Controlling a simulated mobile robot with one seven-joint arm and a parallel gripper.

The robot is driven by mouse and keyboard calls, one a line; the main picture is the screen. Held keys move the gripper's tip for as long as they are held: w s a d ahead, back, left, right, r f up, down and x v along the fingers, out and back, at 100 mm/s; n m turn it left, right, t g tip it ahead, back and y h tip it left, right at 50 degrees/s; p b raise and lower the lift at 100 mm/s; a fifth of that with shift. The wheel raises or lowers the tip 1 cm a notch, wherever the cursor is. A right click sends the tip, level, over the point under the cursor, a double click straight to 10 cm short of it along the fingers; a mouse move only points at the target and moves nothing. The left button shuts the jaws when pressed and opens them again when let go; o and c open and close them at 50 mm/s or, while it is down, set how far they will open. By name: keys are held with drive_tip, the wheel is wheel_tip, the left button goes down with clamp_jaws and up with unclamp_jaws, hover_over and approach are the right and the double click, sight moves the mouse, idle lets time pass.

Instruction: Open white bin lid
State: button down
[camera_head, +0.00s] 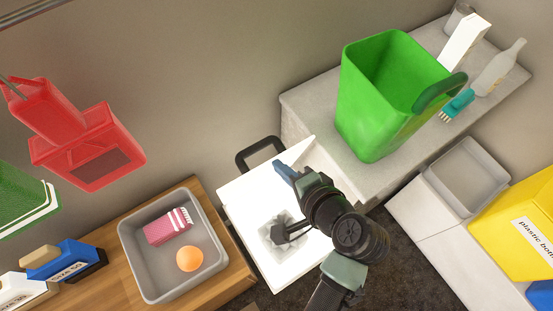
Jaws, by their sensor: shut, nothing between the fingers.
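The white bin (248,204) stands at the middle of the view, between the wooden counter and the pale worktop. A black handle-shaped bar (257,151) shows at its far edge. My arm reaches over its right side and hides part of its top. My gripper (277,236) is shut and empty, over the white surface near its middle. A grey shaded patch surrounds the fingers, and I cannot tell if they touch the surface. I cannot tell clearly how far the lid is raised.
A green bin (372,115) stands on the pale worktop (310,101) at the right, near bottles and a brush (457,105). A grey tray (142,250) with a pink item and orange ball sits on the wooden counter at left. A yellow bin (520,225) is at far right.

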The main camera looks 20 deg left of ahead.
sight(256, 145)
drive_tip(key=x, duration=0.8)
drive_tip(key=shift+w+a+f, duration=0.1)
drive_tip(key=shift+w+a+p, duration=0.1)
drive_tip(key=shift+a+p, duration=0.05)
drive_tip(key=shift+p, duration=0.25)
drive_tip(key=shift+g+h, duration=0.5)
drive_tip(key=w+a+p, duration=0.1)
drive_tip(key=w+a+r+p, duration=0.1)
drive_tip(key=a+p, duration=0.1)
drive_tip(key=shift+w+r, duration=0.1)
drive_tip(key=shift+w, duration=0.1)
drive_tip(key=a, duration=0.1)
drive_tip(key=w+a, duration=0.2)
drive_tip(key=shift+w+f+b, duration=0.15)
drive_tip(key=shift+f+b, duration=0.15)
drive_tip(key=shift+b, duration=0.1)
drive_tip(key=shift+r, duration=0.1)
